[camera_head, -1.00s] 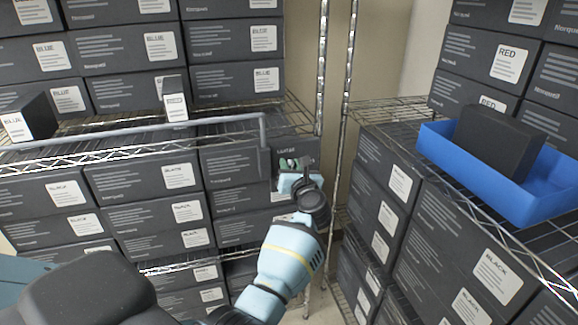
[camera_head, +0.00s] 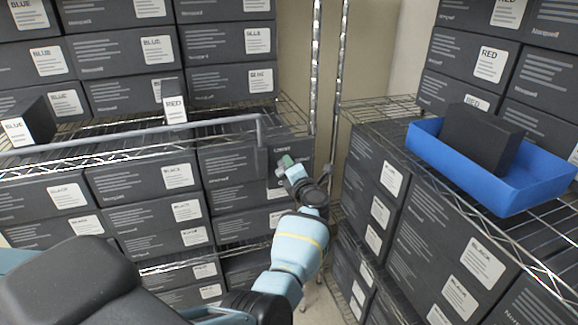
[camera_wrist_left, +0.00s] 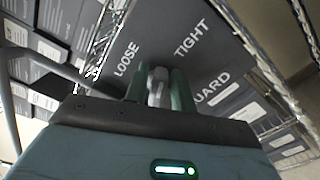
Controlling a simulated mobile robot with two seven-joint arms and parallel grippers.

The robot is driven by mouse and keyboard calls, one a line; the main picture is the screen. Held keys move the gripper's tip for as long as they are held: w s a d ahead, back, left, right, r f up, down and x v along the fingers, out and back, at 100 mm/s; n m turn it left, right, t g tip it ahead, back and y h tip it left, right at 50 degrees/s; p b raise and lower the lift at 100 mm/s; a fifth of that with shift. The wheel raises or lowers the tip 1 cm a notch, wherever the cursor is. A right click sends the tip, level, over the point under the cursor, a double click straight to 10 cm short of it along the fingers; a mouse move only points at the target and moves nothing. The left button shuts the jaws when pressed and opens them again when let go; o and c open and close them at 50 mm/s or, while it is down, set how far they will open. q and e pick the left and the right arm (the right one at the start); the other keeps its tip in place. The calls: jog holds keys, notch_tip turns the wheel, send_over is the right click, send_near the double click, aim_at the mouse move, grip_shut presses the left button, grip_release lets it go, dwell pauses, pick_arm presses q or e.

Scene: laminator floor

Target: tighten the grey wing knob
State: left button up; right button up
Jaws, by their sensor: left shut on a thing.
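The grey wing knob (camera_wrist_left: 158,84) sits between the two green fingers of my left gripper (camera_wrist_left: 160,92) in the left wrist view. The gripper is shut on it. The knob is on a dark plate (camera_wrist_left: 192,62) lettered LOOSE, TIGHT and GUARD. TIGHT is above and right of the knob, LOOSE to its left. In the head view my left gripper (camera_head: 285,165) reaches up to the dark plate at the right end of the left shelf. The knob is mostly hidden there. My right gripper is not in view.
A grey guard bar (camera_head: 150,129) runs along the left shelf front and bends down beside the gripper. Dark boxes (camera_head: 140,195) fill the shelves. A blue tray (camera_head: 520,195) holding a dark box (camera_head: 482,138) stands on the right shelf. Wire shelf posts (camera_head: 338,60) stand between.

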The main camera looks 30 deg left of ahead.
pick_arm(q)
jog(key=shift+f+m, duration=0.3)
jog(key=shift+m, duration=0.85)
jog(key=shift+f+m, duration=0.25)
jog(key=shift+m, duration=0.9)
jog(key=o, duration=0.7)
jog(key=shift+o, duration=0.2)
jog(key=shift+r, duration=0.1)
jog(key=shift+d, duration=0.1)
